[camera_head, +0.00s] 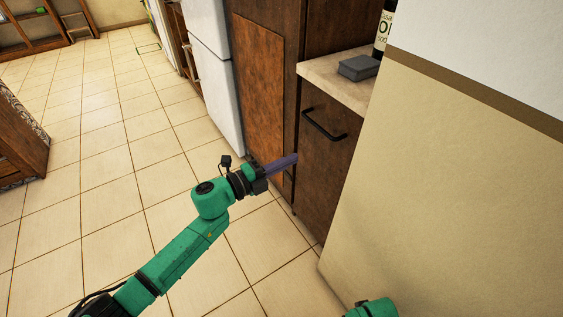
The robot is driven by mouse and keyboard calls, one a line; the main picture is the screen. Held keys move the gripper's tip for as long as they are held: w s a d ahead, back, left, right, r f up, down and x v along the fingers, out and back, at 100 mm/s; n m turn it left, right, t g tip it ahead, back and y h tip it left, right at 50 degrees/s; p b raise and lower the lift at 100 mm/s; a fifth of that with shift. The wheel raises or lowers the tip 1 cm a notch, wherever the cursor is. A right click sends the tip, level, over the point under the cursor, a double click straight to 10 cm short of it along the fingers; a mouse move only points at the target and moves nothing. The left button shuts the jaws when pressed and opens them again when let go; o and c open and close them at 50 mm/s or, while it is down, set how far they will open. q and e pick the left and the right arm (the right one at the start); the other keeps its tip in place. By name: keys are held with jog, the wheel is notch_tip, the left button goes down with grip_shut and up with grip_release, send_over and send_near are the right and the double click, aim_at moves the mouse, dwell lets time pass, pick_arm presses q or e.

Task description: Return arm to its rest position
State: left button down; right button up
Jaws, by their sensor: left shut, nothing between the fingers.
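My left arm (185,252) is green with black joints and reaches in from the lower left. Its gripper (294,158) is shut and empty, with its dark purplish fingers pointing right toward the brown cabinet front. The fingertips appear near the cabinet door, below and left of the black handle (324,126); I cannot tell whether they touch it. Only a small green piece of my right arm (373,308) shows at the bottom edge. Its gripper is out of view.
A counter (338,80) holds a grey block (359,67) and a dark bottle (384,30). A beige wall (450,190) stands close on the right. A white fridge (217,75) is beyond the cabinet. Tiled floor (95,150) is open on the left, beside a wooden unit (22,140).

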pick_arm(q)
jog(key=a+f+n+t+y, duration=0.3)
jog(key=a+f+n+y, duration=0.9)
jog(key=a+f+n, duration=0.6)
jog(key=s+a+f+n+g+y, duration=0.2)
jog(key=s+a+f+n+g, duration=0.1)
jog(key=s+f, duration=0.45)
jog(key=s+a+f+n+g+y, duration=0.1)
jog(key=s+a+f+n+g, duration=0.2)
jog(key=s+f, duration=0.4)
jog(key=s+f+n+g+p, duration=0.1)
jog(key=s+f+n+g, duration=0.2)
jog(key=s, duration=0.5)
jog(key=s+f+n+g, duration=0.15)
jog(key=s+f, duration=0.25)
jog(key=s, duration=0.4)
jog(key=s+a+r+m+g+p, duration=0.1)
jog(key=s+a+r+p, duration=0.2)
jog(key=s+r+p, duration=0.7)
jog(key=s+p, duration=0.2)
jog(key=p, duration=0.9)
jog(key=shift+a, duration=0.4)
pick_arm(e)
jog(key=s+d+r, duration=0.3)
jog(key=s+r, duration=0.7)
jog(key=s, duration=0.3)
jog(key=shift+s+r+n, duration=0.3)
